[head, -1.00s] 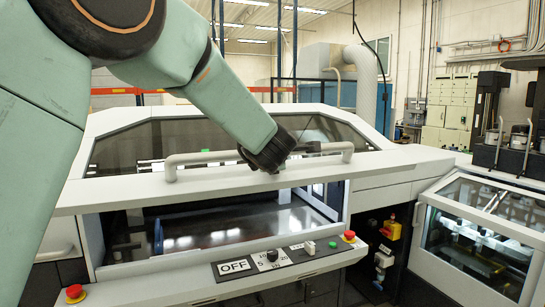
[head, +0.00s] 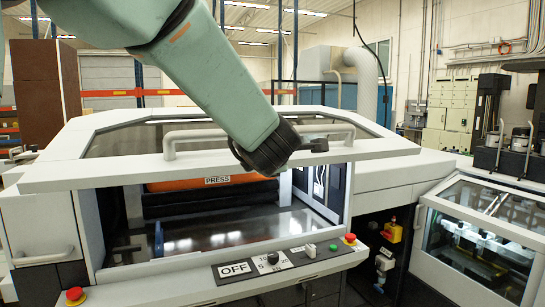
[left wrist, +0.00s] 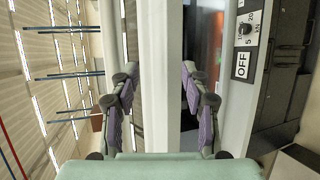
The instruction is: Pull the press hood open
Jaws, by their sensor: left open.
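The press hood (head: 110,175) is a long white panel with a dark window above it, raised over the press opening. A grey bar handle (head: 210,134) runs along its top. My left gripper (head: 318,145) is at the right part of the handle in the head view; its fingers are partly hidden by the wrist. In the left wrist view its two purple-padded fingers (left wrist: 160,95) are apart, with a white band of the hood (left wrist: 160,40) between them. Whether they touch the handle cannot be told. Below the hood, an orange roller marked PRESS (head: 215,182) shows. My right gripper is out of view.
A control panel with an OFF label (head: 235,269) and knob lies below the opening, with red buttons (head: 74,294) at either side. A glass-topped machine (head: 480,235) stands at right. The space above the hood is clear except for my arm.

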